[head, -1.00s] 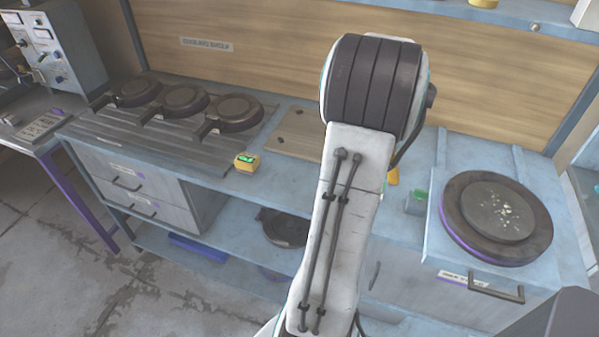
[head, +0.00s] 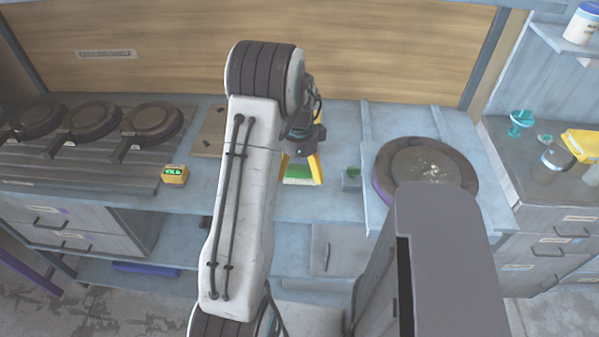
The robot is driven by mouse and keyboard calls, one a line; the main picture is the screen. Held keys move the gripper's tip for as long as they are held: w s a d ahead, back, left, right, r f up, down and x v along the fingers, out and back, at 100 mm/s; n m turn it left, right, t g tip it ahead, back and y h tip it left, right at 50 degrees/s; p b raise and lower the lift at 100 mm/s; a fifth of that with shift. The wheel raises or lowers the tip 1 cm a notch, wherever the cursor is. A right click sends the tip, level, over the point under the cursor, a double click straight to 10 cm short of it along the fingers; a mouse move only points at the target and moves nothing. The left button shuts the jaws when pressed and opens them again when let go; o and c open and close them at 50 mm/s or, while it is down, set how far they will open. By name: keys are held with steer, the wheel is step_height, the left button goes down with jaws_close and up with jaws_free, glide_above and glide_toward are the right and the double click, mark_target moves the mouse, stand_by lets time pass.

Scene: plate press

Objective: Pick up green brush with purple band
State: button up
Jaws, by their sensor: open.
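My gripper (head: 301,178) has yellow fingers spread apart and points down over the blue-grey bench, left of the round press plate. A green and whitish flat thing (head: 300,172) shows between and behind the fingers; I cannot tell whether they touch it. A small green piece (head: 353,170) sits on a grey block just right of the gripper. I see no purple band on either green thing, so I cannot tell which, if any, is the green brush. My arm hides part of the bench.
The round dark press plate (head: 432,168) has pale crumbs on it. A yellow timer (head: 174,175) and several dark round irons (head: 150,122) stand left. A side counter (head: 500,135) at right holds a teal item (head: 520,120) and a yellow box (head: 582,145).

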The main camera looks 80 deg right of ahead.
mark_target(301, 178)
steer(key=shift+s+d+f, duration=0.15)
steer(key=shift+f, duration=1.7)
steer(key=c, duration=1.3)
steer(key=shift+c, duration=0.2)
steer(key=shift+r, duration=0.8)
step_height(301, 178, up, 3)
steer(key=shift+d+f, duration=0.1)
steer(key=shift+f, duration=0.05)
steer(key=s+r, duration=0.2)
steer(key=s, duration=0.2)
steer(key=s+r+b, duration=0.1)
steer(key=s+r, duration=0.1)
steer(key=s, duration=0.1)
steer(key=s+a+r, duration=0.1)
steer(key=s+r, duration=0.1)
steer(key=s, duration=0.2)
steer(key=shift+s+r+b, duration=0.3)
steer(key=shift+r, duration=0.1)
